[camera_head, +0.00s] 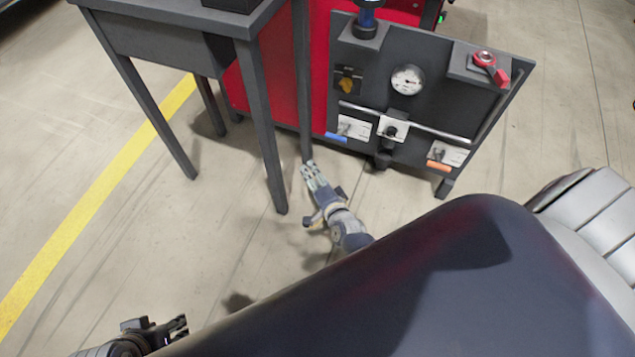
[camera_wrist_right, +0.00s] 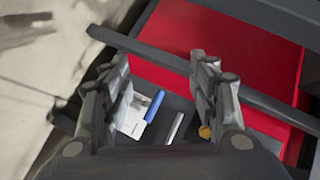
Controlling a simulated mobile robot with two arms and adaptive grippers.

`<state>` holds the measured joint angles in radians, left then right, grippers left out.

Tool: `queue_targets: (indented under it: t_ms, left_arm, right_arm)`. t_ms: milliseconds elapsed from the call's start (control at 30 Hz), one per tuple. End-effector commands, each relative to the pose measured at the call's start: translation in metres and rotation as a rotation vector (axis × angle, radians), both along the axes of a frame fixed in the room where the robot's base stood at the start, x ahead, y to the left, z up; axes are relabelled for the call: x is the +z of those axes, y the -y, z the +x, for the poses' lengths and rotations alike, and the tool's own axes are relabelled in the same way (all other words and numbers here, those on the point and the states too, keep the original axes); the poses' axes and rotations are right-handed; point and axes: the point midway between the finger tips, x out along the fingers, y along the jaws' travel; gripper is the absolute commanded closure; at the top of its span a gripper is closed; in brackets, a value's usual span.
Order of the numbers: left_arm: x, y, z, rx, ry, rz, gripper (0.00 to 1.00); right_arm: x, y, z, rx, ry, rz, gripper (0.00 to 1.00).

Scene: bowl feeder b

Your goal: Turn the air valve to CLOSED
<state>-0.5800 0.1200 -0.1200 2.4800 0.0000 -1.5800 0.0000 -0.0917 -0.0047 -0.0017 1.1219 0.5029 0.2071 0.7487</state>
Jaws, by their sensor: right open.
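The dark control panel (camera_head: 430,75) stands at the upper right in the head view. It carries a white plate (camera_head: 357,127) with a blue-tipped lever (camera_head: 336,137), another plate (camera_head: 455,154) with an orange-tipped lever (camera_head: 438,166), a yellow knob (camera_head: 347,86) and a red handle (camera_head: 491,64). I cannot tell which is the air valve; no label is readable. My right gripper (camera_head: 311,171) is open and empty, left of and below the blue-tipped lever. In the wrist view, that lever (camera_wrist_right: 154,105) shows beyond and between the open fingers (camera_wrist_right: 160,72). My left gripper (camera_head: 181,326) is at bottom left; its opening is unclear.
A grey table (camera_head: 165,38) with thin legs stands left of the panel, and one leg is close to my right gripper. A red cabinet (camera_head: 325,60) is behind. A horizontal rail (camera_head: 430,130) crosses the panel front. The floor in front is clear.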

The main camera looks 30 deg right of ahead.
Motion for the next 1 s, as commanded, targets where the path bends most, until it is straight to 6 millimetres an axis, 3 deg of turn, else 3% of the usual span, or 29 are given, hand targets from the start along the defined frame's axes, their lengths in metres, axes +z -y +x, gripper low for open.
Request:
queue_targets:
  t_ms: [33, 100, 333, 533, 1000]
  left_arm:
    - [0.014, 0.0, 0.0, 0.0, 0.0, 0.0, 0.6]
    - [0.022, 0.0, 0.0, 0.0, 0.0, 0.0, 0.6]
    - [0.042, 0.0, 0.0, 0.0, 0.0, 0.0, 0.6]
    - [0.047, 0.0, 0.0, 0.0, 0.0, 0.0, 0.6]
    - [0.047, 0.0, 0.0, 0.0, 0.0, 0.0, 0.6]
  right_arm:
    - [0.004, -0.002, -0.007, 0.02, -0.026, -0.024, 0.45]
    - [0.0, -0.006, -0.016, 0.048, -0.063, -0.056, 0.45]
    - [-0.01, -0.015, -0.039, 0.126, -0.149, -0.14, 0.45]
    - [-0.016, -0.018, -0.049, 0.154, -0.182, -0.17, 0.45]
    - [-0.017, -0.018, -0.05, 0.158, -0.184, -0.173, 0.45]
